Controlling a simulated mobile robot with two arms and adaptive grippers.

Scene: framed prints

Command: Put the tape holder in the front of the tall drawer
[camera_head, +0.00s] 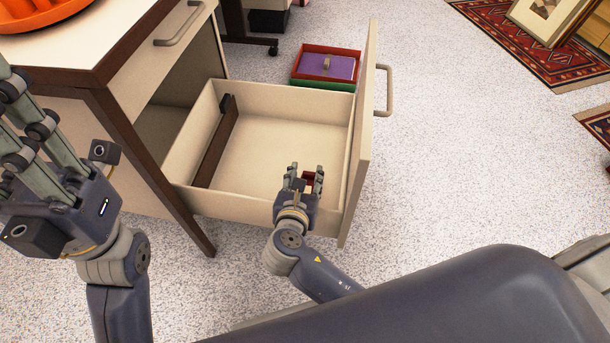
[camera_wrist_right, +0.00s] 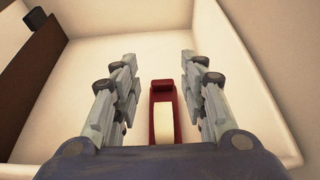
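The tall drawer (camera_head: 258,209) is pulled out of the desk in the head view, with its front panel (camera_head: 366,130) on the right. The tape holder (camera_wrist_right: 163,88), dark red with a cream roll or strip, lies in the drawer near that panel. In the head view it is partly hidden by my right gripper (camera_head: 306,175). In the right wrist view my right gripper (camera_wrist_right: 160,85) is open, its fingers on both sides of the tape holder with gaps between. My left gripper (camera_head: 25,120) is raised at the left, its fingers apart and empty, partly cut off.
A dark brown divider (camera_head: 214,143) stands toward the back of the drawer; the floor between it and the tape holder is bare. The desk (camera_head: 110,35) carries an orange tray (camera_head: 40,14). A red and green box (camera_head: 322,84) with a purple item sits on the floor behind the drawer.

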